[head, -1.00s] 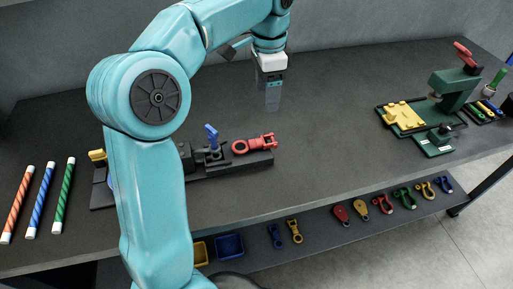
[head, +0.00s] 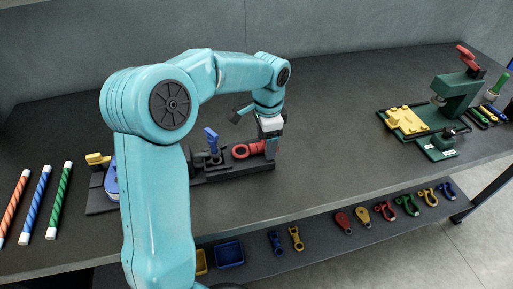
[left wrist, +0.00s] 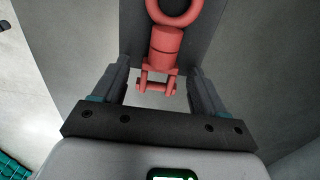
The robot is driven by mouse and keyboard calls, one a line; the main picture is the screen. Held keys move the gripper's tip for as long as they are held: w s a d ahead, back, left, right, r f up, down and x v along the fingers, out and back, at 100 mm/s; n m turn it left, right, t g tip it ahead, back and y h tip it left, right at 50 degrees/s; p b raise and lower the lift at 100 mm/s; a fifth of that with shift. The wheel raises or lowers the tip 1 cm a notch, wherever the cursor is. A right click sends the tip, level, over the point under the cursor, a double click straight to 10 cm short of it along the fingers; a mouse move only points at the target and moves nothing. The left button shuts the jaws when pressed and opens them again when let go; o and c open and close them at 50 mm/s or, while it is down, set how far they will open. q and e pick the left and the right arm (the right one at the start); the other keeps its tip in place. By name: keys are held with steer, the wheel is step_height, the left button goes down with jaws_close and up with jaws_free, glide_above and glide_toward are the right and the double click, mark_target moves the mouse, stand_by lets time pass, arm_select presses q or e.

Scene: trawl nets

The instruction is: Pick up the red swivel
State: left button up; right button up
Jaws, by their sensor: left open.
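The red swivel (head: 242,151) lies on the right end of a long dark fixture (head: 228,176) on the table. It has a ring at one end and a forked end with a pin. My left gripper (head: 271,150) is at the swivel's right end, pointing down, and hides part of it. In the left wrist view, the red swivel (left wrist: 165,45) has its forked end between the two open fingers of my left gripper (left wrist: 160,78), with a gap on each side. My right gripper is not in view.
A blue-handled clamp (head: 211,140) stands on the fixture just left of the swivel. A green press (head: 455,95) and a yellow block (head: 406,121) are at the right. Striped rods (head: 35,203) lie at the left. Shackles and pulleys sit on a lower shelf (head: 322,245).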

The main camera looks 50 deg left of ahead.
arm_select(q)
steer(key=shift+d, duration=0.1)
steer(key=shift+c, duration=0.7)
steer(key=c, duration=1)
jaws_close()
steer(key=shift+r, duration=0.1)
